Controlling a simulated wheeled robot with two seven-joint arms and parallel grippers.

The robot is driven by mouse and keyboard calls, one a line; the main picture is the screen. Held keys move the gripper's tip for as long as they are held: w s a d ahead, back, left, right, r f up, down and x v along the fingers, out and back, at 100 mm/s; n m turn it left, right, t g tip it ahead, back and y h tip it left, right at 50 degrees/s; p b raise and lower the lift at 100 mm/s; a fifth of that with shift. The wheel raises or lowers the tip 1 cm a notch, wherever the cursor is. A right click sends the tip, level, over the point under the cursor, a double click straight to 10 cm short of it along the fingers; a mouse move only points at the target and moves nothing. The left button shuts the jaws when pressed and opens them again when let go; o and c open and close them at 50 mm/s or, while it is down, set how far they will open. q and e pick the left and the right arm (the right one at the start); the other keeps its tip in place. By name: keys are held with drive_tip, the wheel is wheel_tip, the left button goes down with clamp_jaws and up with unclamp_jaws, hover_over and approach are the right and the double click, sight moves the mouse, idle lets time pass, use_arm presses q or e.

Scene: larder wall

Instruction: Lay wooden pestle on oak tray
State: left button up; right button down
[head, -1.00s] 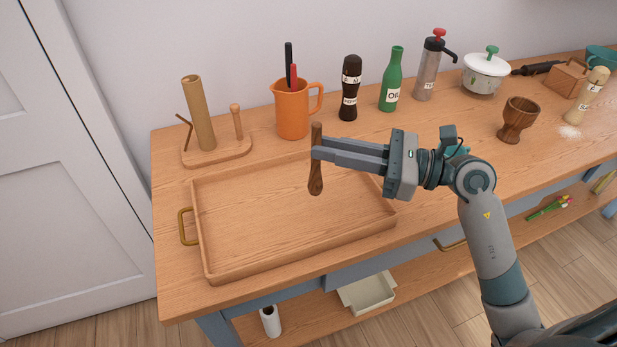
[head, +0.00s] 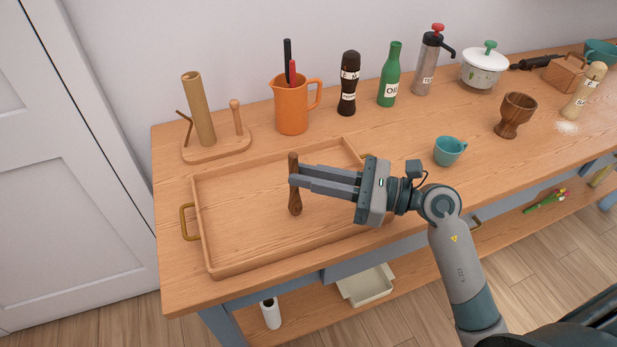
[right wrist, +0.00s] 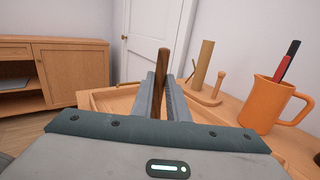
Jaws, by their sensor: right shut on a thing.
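The wooden pestle (head: 295,205) is dark brown and held upright in my right gripper (head: 295,177), which is shut on it near its upper middle. It also shows between the two fingers in the right wrist view (right wrist: 163,62). The oak tray (head: 222,268) lies on the bench below, a shallow rectangular tray with brass handles. In the head view the pestle is over the inside of the tray; whether its lower end touches the tray floor I cannot tell. My left gripper is not in view.
An orange jug (head: 291,108) with a black and a red handle in it and a wooden stand (head: 215,145) are behind the tray. A teal cup (head: 449,151) stands right of the tray, near my forearm. A wooden mortar (head: 515,115) is further right. The tray looks empty.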

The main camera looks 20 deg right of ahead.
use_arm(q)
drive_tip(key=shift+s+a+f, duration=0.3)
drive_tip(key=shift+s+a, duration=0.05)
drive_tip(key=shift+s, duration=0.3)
use_arm(e)
drive_tip(key=shift+f, duration=0.55)
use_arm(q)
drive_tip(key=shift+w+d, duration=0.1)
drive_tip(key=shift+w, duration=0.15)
use_arm(e)
drive_tip(key=shift+f, duration=0.1)
drive_tip(key=c, duration=1.7)
unclamp_jaws()
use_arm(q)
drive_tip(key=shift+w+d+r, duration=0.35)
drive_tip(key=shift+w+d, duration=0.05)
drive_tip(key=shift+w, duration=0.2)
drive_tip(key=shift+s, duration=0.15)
